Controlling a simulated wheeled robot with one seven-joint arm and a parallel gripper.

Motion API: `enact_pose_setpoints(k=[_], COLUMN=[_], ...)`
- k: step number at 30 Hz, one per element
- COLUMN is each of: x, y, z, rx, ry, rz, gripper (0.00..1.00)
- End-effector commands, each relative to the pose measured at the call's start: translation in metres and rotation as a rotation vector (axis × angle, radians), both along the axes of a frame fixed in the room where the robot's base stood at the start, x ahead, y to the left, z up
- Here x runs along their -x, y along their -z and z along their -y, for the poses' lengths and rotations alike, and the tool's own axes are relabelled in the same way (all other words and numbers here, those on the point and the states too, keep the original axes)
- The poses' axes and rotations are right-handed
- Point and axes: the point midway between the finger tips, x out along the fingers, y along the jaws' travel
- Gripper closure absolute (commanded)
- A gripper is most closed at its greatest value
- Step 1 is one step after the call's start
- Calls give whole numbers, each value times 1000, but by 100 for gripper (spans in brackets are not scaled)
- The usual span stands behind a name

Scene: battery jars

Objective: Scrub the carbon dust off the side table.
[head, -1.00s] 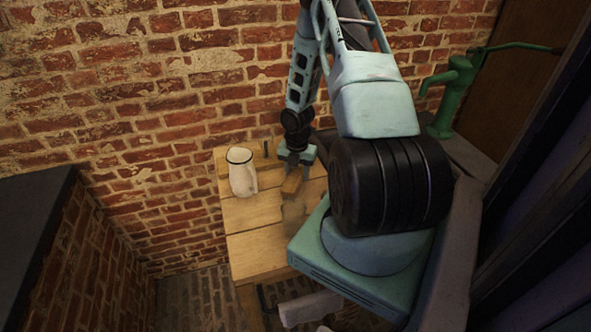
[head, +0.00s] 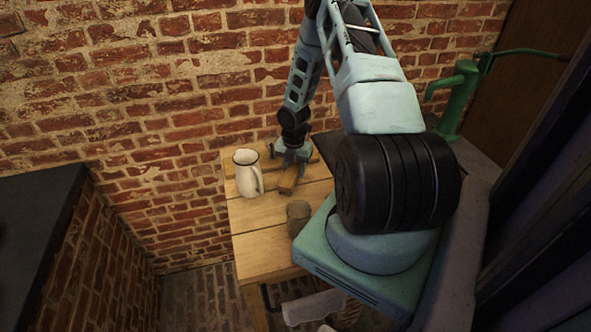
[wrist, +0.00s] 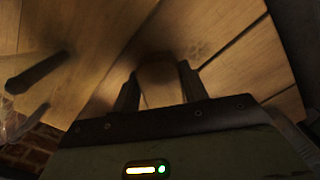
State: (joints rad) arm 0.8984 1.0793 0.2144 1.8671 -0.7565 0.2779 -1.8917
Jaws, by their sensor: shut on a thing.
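My gripper (head: 289,168) reaches down over the wooden side table (head: 262,240) and is shut on a wooden block-like scrubbing brush (head: 287,184). In the wrist view the brush (wrist: 158,78) sits between the two fingers (wrist: 160,88), close to the planks. Its underside is hidden, so I cannot tell whether it touches the table. A dark smudge (wrist: 192,45) shows on the planks just beyond the brush; it may be carbon dust or shadow.
A white jug (head: 244,176) with a dark rim stands at the table's left. A brown, jar-like object (head: 298,217) stands nearer, beside my base. A brick wall (head: 190,150) is behind. A green hand pump (head: 458,95) stands at right. The front left tabletop is clear.

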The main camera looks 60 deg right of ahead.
Motion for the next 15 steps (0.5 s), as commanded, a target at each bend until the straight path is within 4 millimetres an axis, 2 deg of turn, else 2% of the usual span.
enact_pose_setpoints(k=[15], x=[-29], y=[-1], z=[24], rx=[3], ry=[2], rz=[8], gripper=[94])
